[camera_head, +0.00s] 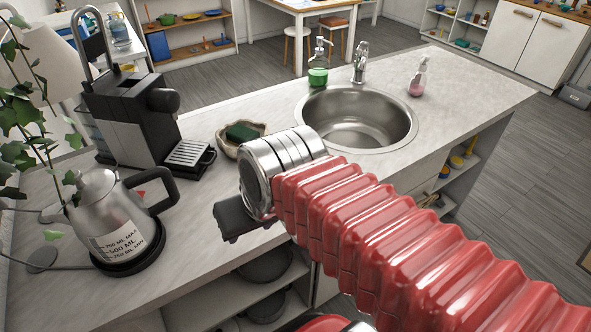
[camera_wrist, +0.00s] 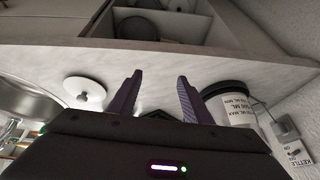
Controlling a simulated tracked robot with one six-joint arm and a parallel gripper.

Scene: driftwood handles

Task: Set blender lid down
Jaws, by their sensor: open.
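A round white lid-like disc with a small knob (camera_wrist: 86,88), which looks like the blender lid, lies on the countertop in the wrist view. It is left of my fingers, between them and the sink. I do not see it in the head view, where my arm covers part of the counter. My gripper (camera_wrist: 156,98) is open, with nothing visible between its two fingers. The disc is apart from the fingers. In the head view my gripper (camera_head: 240,217) is over the counter's front part, and its fingertips are hard to make out.
A metal kettle (camera_head: 113,221) stands on its base at the left. A black coffee machine (camera_head: 128,122) is behind it. A bowl with a green sponge (camera_head: 242,131) sits near the round sink (camera_head: 358,114). Counter (camera_head: 470,95) right of the sink is mostly clear.

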